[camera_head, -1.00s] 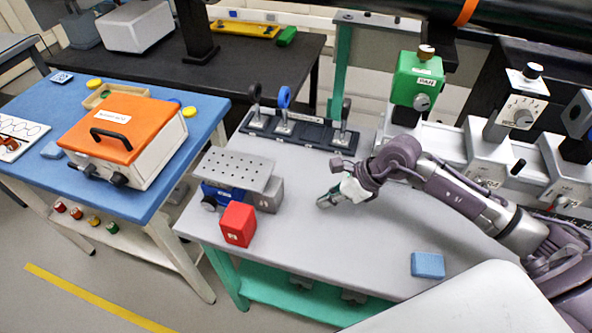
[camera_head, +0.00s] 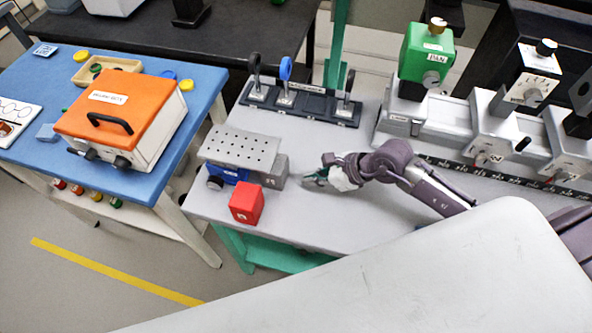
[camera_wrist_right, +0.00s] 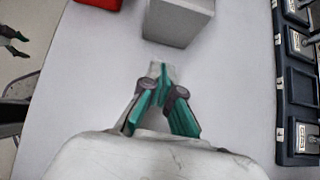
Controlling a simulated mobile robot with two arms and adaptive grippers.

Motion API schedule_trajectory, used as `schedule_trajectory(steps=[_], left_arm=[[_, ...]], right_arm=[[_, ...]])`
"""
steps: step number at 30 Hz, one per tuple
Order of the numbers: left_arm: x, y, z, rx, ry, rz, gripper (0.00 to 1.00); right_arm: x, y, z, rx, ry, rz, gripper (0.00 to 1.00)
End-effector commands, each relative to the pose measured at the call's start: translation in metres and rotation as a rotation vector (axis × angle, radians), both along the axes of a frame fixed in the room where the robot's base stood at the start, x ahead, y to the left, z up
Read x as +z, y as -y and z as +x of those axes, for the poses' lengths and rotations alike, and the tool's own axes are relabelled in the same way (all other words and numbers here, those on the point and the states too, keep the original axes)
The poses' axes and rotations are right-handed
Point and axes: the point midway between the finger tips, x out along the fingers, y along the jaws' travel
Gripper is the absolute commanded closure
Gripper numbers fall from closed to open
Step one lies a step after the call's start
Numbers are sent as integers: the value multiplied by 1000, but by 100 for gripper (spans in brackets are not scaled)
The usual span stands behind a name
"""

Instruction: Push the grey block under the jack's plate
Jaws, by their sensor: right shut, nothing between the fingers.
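The grey block (camera_head: 276,173) stands on the grey table at the right side of the jack, partly hidden by the jack's perforated plate (camera_head: 240,149). Whether any of it is under the plate I cannot tell. The jack's blue body (camera_head: 228,173) shows below the plate. My right gripper (camera_head: 308,181) is shut and empty, low over the table, to the right of the block and pointing at it. In the right wrist view the shut fingertips (camera_wrist_right: 161,70) are a short gap from the block (camera_wrist_right: 179,22).
A red block (camera_head: 246,204) stands in front of the jack and grey block. A dark tray (camera_head: 310,104) with upright posts lies behind. Scaled rail equipment (camera_head: 450,140) stands at the back right. A white surface covers the lower right foreground. Table between gripper and tray is clear.

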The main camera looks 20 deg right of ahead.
Motion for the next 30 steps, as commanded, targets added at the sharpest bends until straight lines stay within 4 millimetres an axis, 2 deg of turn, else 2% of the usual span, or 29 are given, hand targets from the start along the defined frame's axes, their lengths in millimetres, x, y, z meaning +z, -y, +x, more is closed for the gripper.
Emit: schedule_trajectory(steps=[3,9,23,30], left_arm=[[12,0,3,0,5,0,33],[18,1,7,0,11,-1,33],[18,0,8,-1,12,-1,33],[12,0,7,-1,11,0,33]], right_arm=[[1,-17,12,1,2,4,100],[-2,-32,23,1,0,0,100],[-4,-37,26,1,0,0,100],[-4,-62,46,2,2,1,100]])
